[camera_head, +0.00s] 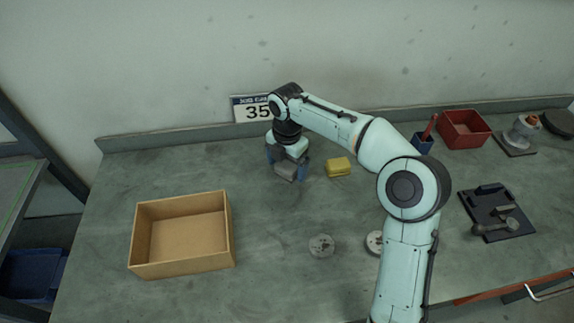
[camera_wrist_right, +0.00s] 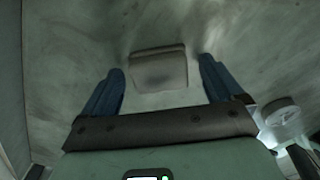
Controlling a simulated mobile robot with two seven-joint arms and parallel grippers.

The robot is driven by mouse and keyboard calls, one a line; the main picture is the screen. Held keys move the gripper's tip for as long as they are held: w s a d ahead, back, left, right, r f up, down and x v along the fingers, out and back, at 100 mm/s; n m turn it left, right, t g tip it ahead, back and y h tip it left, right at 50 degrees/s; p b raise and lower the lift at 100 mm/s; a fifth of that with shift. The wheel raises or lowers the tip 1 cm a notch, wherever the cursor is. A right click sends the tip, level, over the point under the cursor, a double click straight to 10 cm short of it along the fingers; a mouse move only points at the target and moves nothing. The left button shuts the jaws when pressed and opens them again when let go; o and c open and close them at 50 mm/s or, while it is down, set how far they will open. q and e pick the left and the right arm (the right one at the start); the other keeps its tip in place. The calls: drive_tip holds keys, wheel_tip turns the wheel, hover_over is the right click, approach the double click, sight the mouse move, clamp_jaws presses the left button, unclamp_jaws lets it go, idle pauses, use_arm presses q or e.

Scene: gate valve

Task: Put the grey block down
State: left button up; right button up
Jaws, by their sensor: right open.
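The grey block (camera_head: 286,172) sits on the green-grey bench top below my right gripper (camera_head: 287,163), near the back of the bench. In the right wrist view the grey block (camera_wrist_right: 158,70) lies between the two blue fingers of the right gripper (camera_wrist_right: 162,66). The fingers are open, with a gap on both sides of the block. The gripper's body hides part of the block in the head view. My left gripper is not in view.
A yellow sponge-like block (camera_head: 338,167) lies just right of the gripper. An open cardboard box (camera_head: 182,268) stands at the left. A round grey disc (camera_head: 321,246) lies in front. A red bin (camera_head: 464,129) and black tray (camera_head: 497,212) are at the right.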

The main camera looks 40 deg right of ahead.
sight(287, 166)
wheel_tip(287, 166, up, 12)
drive_tip(key=p, duration=0.3)
drive_tip(key=shift+f, duration=0.25)
drive_tip(key=shift+f, duration=0.1)
